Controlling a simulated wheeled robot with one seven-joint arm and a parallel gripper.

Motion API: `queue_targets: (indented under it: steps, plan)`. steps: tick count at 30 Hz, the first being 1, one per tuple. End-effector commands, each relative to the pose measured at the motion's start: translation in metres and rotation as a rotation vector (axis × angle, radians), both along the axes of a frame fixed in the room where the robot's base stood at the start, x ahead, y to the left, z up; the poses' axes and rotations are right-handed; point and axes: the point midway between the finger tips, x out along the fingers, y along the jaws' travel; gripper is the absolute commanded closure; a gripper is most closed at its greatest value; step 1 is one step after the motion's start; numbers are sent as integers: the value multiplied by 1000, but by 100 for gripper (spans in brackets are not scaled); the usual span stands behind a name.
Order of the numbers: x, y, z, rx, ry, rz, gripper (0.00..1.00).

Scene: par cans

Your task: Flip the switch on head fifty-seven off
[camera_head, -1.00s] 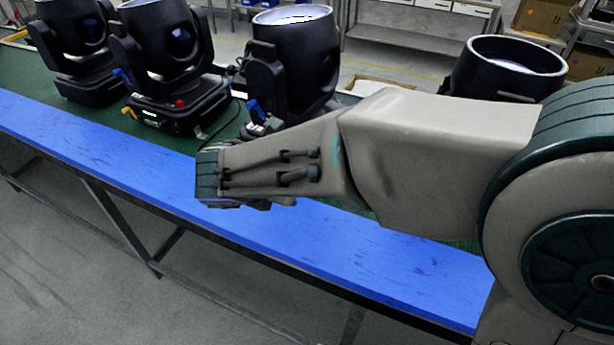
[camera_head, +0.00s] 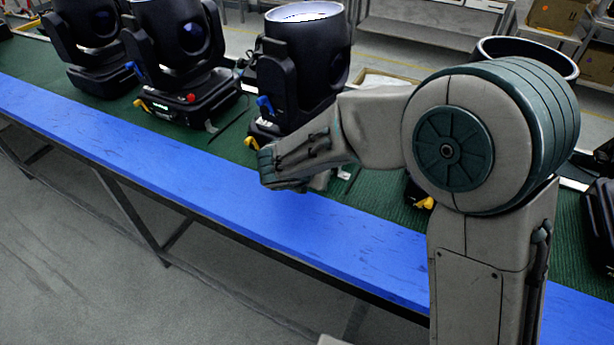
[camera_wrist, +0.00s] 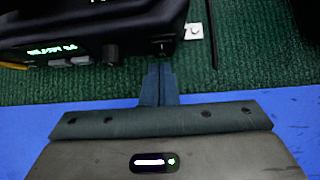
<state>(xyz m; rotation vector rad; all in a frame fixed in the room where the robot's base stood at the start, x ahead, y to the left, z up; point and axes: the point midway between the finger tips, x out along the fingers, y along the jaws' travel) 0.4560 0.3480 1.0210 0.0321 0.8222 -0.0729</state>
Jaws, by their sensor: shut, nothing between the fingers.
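My gripper (camera_wrist: 159,72) is shut and empty in the wrist view. Its fingertips are just in front of the lower right part of a black head base (camera_wrist: 130,22). On that base are a green-lit display (camera_wrist: 52,50), grey buttons, a dark knob (camera_wrist: 111,53) and a small dark fitting (camera_wrist: 163,46) directly ahead of the fingertips. I cannot tell whether that fitting is the switch or how it is set, nor whether the fingers touch it. In the head view my arm ends beside the third black head (camera_head: 305,70); the fingertips are hidden. No head number is readable.
More black heads stand left (camera_head: 180,55) and behind my arm (camera_head: 530,52) on the green-topped bench (camera_head: 225,140) with a blue front edge (camera_head: 150,150). A small pale plate (camera_wrist: 192,31) and a dark rod lie right of the base.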

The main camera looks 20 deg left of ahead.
Motion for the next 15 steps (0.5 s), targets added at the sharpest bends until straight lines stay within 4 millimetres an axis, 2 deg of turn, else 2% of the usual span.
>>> queue_targets:
  steps: [15]
  plan:
    - [5,0,-3,0,-7,1,100]
